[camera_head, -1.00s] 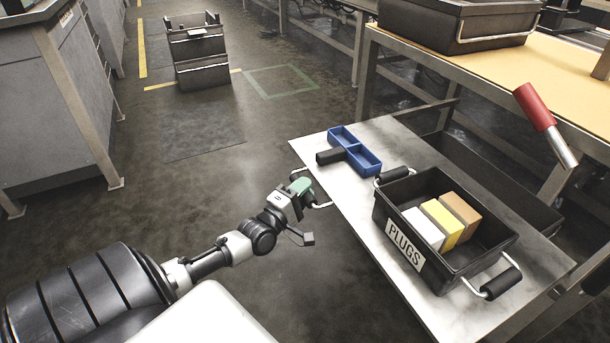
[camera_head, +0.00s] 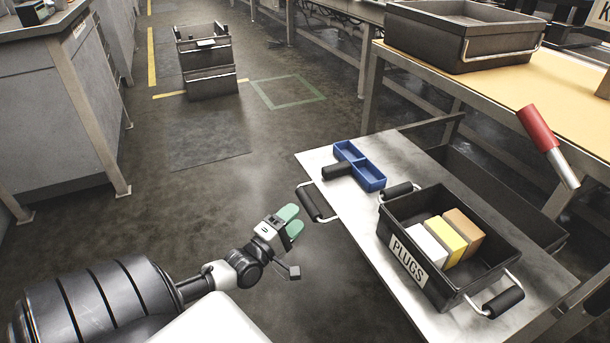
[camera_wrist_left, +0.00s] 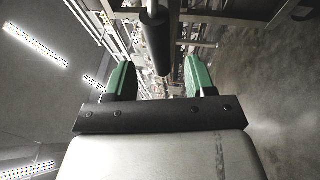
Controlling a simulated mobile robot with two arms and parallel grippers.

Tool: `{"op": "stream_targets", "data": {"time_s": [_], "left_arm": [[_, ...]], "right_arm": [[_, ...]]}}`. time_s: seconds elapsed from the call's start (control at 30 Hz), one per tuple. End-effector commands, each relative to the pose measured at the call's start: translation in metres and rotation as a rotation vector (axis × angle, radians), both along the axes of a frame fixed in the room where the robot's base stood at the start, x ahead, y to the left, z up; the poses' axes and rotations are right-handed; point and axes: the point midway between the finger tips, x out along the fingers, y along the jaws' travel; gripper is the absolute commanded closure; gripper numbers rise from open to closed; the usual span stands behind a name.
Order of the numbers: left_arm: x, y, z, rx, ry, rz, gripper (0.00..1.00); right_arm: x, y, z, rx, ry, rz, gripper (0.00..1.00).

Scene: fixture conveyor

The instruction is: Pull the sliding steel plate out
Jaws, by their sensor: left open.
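The steel plate (camera_head: 385,255) sticks out from the orange-topped bench, slanting toward the front of the head view. Its handle (camera_head: 310,203), a black grip on a metal loop, is on its left edge. My left gripper (camera_head: 291,221), with green fingertips, is open and empty. It is just left of and below the handle, apart from it. In the left wrist view a black cylindrical grip (camera_wrist_left: 155,40) lies ahead, between the lines of the two green fingers, and not between the fingertips. My right gripper is not in view.
On the plate stand a black PLUGS bin (camera_head: 399,263) holding white, yellow and brown blocks, and a blue divided tray (camera_head: 370,176). A red-handled lever (camera_head: 538,128) stands at the right. A grey cabinet (camera_head: 60,130) is at the left.

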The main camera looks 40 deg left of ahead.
Motion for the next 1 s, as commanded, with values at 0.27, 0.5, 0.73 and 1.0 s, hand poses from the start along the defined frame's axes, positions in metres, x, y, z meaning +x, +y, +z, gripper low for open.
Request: {"op": "stream_targets", "data": {"time_s": [0.27, 0.5, 0.73, 1.0], "left_arm": [[-0.042, 0.0, -0.007, 0.0, 0.001, 0.001, 0.45], [-0.048, 0.0, -0.009, 0.0, -0.001, 0.0, 0.45], [-0.047, 0.0, -0.009, 0.0, -0.001, 0.001, 0.45], [-0.047, 0.0, -0.008, 0.006, 0.004, 0.003, 0.45]], "right_arm": [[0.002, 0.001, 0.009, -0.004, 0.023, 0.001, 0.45], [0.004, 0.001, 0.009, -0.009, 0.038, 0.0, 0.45], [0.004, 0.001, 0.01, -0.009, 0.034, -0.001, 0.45], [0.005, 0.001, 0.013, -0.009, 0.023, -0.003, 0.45]]}}
